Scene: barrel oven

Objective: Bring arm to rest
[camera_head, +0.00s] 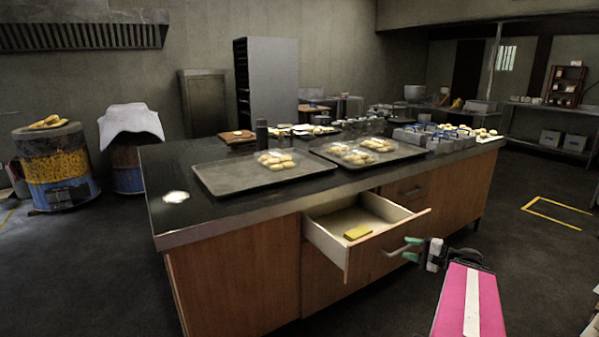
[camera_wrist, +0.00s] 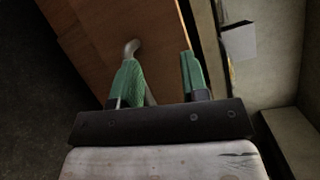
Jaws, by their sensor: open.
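My gripper (camera_head: 411,248) is open, at the front of the pulled-out drawer (camera_head: 325,240). In the wrist view its two green fingers (camera_wrist: 160,62) stand apart. The metal drawer handle (camera_head: 396,249) is beside the fingers; in the wrist view the bent handle end (camera_wrist: 132,47) shows by the left fingertip. Part of the handle is hidden behind that finger, and I cannot tell whether they touch. My pink arm reaches in from the lower right of the head view.
A yellow block (camera_head: 358,232) lies in the drawer. The wooden counter (camera_head: 240,270) carries trays (camera_head: 225,181) with bagged dough pieces and several grey containers (camera_head: 440,145). Barrel ovens (camera_head: 58,170) stand at left. The floor to the right is clear (camera_head: 540,250).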

